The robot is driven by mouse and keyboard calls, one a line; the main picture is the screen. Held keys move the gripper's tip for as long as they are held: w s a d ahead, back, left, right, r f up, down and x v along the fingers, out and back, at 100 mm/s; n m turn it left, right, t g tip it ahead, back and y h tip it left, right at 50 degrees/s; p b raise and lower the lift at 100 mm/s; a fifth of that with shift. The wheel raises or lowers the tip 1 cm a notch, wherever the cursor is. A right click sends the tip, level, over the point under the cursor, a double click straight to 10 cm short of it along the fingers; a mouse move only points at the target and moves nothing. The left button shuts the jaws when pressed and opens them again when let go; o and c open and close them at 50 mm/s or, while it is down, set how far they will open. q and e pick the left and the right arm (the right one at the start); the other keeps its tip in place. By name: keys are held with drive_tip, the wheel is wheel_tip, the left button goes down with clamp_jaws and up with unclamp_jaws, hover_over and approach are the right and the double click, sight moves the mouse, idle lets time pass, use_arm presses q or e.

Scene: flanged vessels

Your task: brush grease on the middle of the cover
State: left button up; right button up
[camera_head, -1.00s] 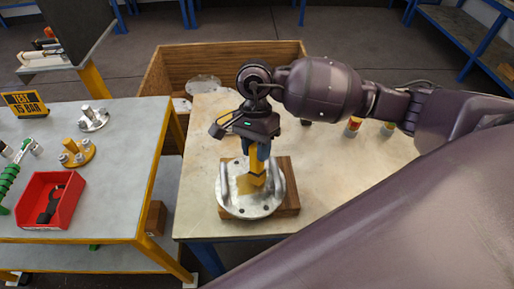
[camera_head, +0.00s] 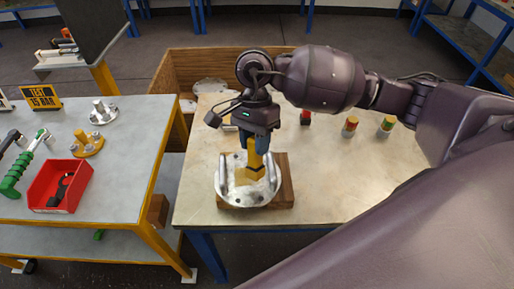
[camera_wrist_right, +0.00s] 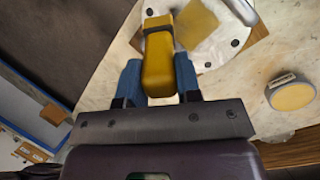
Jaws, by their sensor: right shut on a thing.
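The cover (camera_head: 225,188) is a round grey metal disc with bolt holes and two upright bar handles. It lies on a wooden board (camera_head: 286,190) near the front of the pale bench. My right gripper (camera_head: 255,142) is shut on a yellow brush (camera_head: 255,158) and holds it upright over the cover's middle. The brush's lower end is at or very near the surface; I cannot tell if it touches. A tan-yellow grease patch (camera_wrist_right: 196,22) shows on the cover. In the wrist view the brush (camera_wrist_right: 158,65) sits between the blue fingers. My left gripper is out of view.
Small banded cans (camera_head: 350,127) stand behind on the pale bench (camera_head: 335,180). A round tin (camera_wrist_right: 290,94) shows in the wrist view. A wooden crate (camera_head: 180,68) stands behind. The left table holds a red tray (camera_head: 60,188) and metal flanges (camera_head: 103,112).

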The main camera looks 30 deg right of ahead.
wheel_tip(320, 180, up, 3)
drive_tip(key=shift+f+p, duration=0.15)
drive_tip(key=shift+p, duration=0.25)
drive_tip(key=shift+r, duration=0.45)
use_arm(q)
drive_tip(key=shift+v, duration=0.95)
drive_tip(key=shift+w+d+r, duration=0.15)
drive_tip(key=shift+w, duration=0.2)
use_arm(e)
drive_tip(key=shift+f, duration=0.15)
drive_tip(key=shift+f+b, duration=0.45)
drive_tip(key=shift+b, duration=0.05)
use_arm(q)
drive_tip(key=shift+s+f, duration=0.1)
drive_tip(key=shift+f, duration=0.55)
use_arm(e)
drive_tip(key=shift+r, duration=0.1)
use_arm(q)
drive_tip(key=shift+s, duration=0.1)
